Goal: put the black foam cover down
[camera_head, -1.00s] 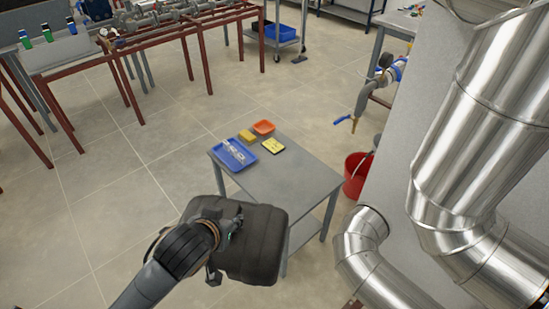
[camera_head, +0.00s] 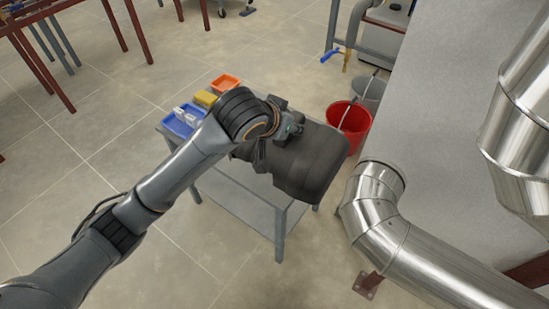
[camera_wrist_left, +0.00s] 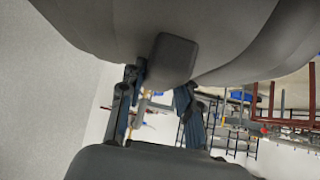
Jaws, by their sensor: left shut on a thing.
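The black foam cover (camera_head: 305,165) is a dark, rounded block in the head view. My left gripper (camera_head: 287,122) is at its upper left part and is shut on it. In the left wrist view the cover (camera_wrist_left: 95,30) fills the top as a large grey-black mass, with a block-shaped tab (camera_wrist_left: 172,58) near the fingers of my left gripper (camera_wrist_left: 158,92). The cover is over the right part of a small grey table (camera_head: 167,136) and hides most of its top. I cannot tell whether it touches the table. My right gripper is not in view.
A blue tray (camera_head: 176,127), a yellow item (camera_head: 205,99) and an orange tray (camera_head: 225,83) are on the table's far left part. A red bucket (camera_head: 352,122) stands behind the table. A shiny metal pipe elbow (camera_head: 375,200) is close on the right.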

